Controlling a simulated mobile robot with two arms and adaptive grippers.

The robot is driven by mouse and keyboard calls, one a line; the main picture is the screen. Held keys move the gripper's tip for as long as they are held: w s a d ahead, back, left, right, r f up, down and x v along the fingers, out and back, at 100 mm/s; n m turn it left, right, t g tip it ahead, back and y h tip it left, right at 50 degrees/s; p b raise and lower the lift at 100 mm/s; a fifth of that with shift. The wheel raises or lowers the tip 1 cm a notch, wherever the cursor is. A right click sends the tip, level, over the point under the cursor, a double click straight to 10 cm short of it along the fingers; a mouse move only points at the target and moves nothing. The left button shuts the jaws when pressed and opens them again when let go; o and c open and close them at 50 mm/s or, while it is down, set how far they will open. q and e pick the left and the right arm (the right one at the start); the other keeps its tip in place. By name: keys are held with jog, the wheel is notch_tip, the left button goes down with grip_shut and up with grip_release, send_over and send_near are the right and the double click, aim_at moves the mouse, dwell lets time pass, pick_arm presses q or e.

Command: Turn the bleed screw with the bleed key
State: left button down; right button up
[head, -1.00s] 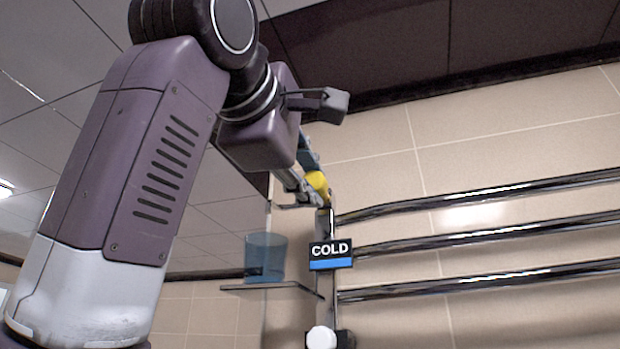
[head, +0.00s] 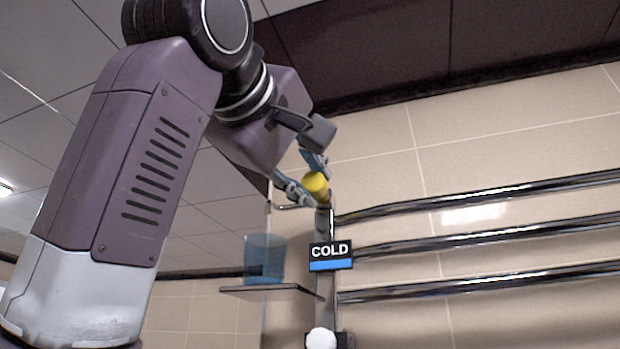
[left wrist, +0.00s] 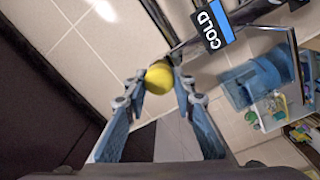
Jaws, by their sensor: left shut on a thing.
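The yellow bleed key (head: 315,184) is at the top of the towel ladder's left upright (head: 324,222). It also shows in the left wrist view (left wrist: 159,78). My left gripper (head: 308,177) is shut on the key, with a finger on either side of it. In the left wrist view the fingertips (left wrist: 159,84) flank the yellow body. The bleed screw itself is hidden behind the key and fingers; I cannot tell how far the key sits on it. My right gripper is not in view.
A COLD sign (head: 330,255) hangs on the upright just below. Chrome rungs (head: 480,240) run to the right. A blue cup (head: 265,258) stands on a small shelf (head: 270,290) left of the upright. A white knob (head: 321,338) is at the bottom.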

pick_arm(q)
jog(key=m, duration=0.3)
jog(key=shift+r+p, duration=0.15)
jog(key=shift+p, duration=0.2)
jog(key=shift+m, duration=0.9)
jog(key=shift+m, duration=0.6)
jog(key=shift+n, duration=0.4)
